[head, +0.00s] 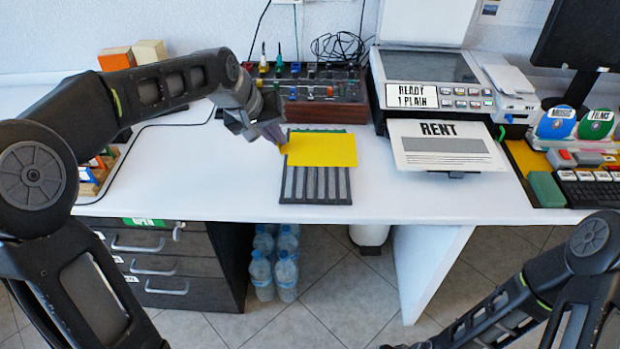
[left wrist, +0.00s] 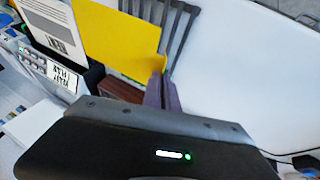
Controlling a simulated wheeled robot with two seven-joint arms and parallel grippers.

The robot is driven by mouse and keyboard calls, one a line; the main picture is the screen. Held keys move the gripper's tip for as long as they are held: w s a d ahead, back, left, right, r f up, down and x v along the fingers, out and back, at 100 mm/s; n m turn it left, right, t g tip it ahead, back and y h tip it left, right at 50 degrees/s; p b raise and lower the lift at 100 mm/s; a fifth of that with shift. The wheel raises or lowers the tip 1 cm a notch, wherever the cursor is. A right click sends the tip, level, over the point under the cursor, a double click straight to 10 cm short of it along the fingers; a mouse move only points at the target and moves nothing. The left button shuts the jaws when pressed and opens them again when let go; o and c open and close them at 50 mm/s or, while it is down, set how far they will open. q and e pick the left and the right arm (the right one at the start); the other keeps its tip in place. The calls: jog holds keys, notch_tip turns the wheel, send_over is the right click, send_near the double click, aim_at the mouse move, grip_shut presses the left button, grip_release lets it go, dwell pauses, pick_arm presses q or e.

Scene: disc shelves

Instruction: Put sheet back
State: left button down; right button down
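A yellow sheet (head: 322,150) lies flat over the upper part of a dark slotted rack (head: 315,187) on the white desk; whether it touches the slats I cannot tell. My left gripper (head: 279,141) is at the sheet's left edge. In the left wrist view, its purple fingers (left wrist: 161,92) are close together on a corner of the yellow sheet (left wrist: 118,38). A white sheet marked RENT (head: 440,146) sits on the tray in front of the copier (head: 430,80). My right arm is at the lower right; only a sliver, perhaps its gripper, shows at the bottom edge.
A control box with knobs and cables (head: 305,95) stands behind the rack. A monitor (head: 575,35), a keyboard (head: 590,190) and labelled round holders are at the right. Dark drawers (head: 165,262) and water bottles (head: 275,270) are below. The desk front is clear.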

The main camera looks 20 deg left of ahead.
pick_arm(q)
send_over(285, 174)
jog(key=s, duration=0.2)
jog(key=shift+w+a+f, duration=0.1)
jog(key=shift+a+f, duration=0.1)
jog(key=shift+f, duration=1)
jog(key=shift+a+f, duration=0.15)
jog(key=shift+f, duration=1.05)
jog(key=shift+f, duration=0.15)
jog(key=shift+f+b, duration=0.4)
jog(key=shift+f, duration=1.95)
jog(key=shift+f, duration=0.2)
jog(key=c, duration=1.7)
grip_release()
jog(key=shift+r, duration=0.1)
jog(key=v, duration=1.2)
jog(key=shift+r+p, duration=0.15)
jog(key=shift+p, duration=0.2)
